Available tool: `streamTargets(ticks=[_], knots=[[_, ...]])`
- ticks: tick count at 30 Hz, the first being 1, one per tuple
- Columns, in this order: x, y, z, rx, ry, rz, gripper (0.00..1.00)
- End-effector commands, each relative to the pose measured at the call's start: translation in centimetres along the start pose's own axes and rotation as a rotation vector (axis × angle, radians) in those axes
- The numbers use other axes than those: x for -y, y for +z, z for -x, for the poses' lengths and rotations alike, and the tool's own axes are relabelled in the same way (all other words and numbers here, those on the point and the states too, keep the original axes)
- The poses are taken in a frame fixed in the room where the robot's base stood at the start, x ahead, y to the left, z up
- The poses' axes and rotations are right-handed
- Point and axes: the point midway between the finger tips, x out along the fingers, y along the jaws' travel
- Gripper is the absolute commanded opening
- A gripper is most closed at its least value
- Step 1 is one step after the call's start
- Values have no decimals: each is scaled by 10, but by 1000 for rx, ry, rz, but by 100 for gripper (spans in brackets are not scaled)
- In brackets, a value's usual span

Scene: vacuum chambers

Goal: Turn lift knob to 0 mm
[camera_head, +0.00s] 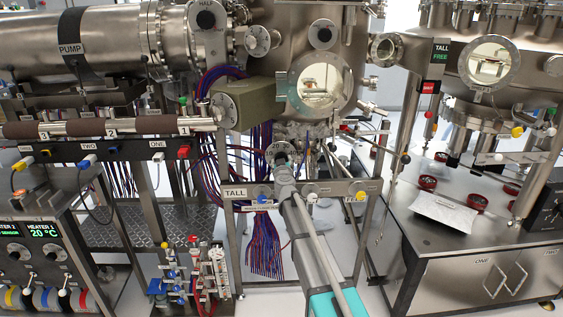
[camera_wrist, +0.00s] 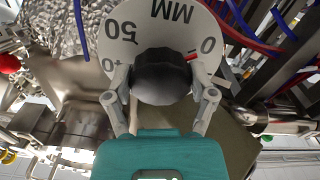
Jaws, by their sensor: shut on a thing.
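The lift knob (camera_wrist: 162,76) is black and round, in the middle of the wrist view. Behind it is a white dial (camera_wrist: 150,28) marked MM, with 50, 40 and 0 readable around it. A red mark (camera_wrist: 191,57) at the knob's upper right edge points toward the 0. My gripper (camera_wrist: 163,97) has one finger on each side of the knob and is shut on it.
A TALL-labelled frame rail (camera_head: 236,193) with small blue, white and yellow knobs runs beside my arm. Red and blue cables (camera_head: 265,245) hang to its left. A steel cabinet (camera_head: 470,285) stands at the right, and a heater panel (camera_head: 35,240) at the left.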

Motion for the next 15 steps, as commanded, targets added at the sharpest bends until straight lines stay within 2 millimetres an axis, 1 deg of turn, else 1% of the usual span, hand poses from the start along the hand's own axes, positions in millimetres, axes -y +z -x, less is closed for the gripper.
streamTargets(ticks=[11, 12, 14, 15], knots=[[0, 0, 0, 0, 0, 9, 25], [0, 0, 0, 0, 0, 9, 78], [0, 0, 0, 0, 0, 9, 89], [0, 0, 0, 0, 0, 8, 96]])
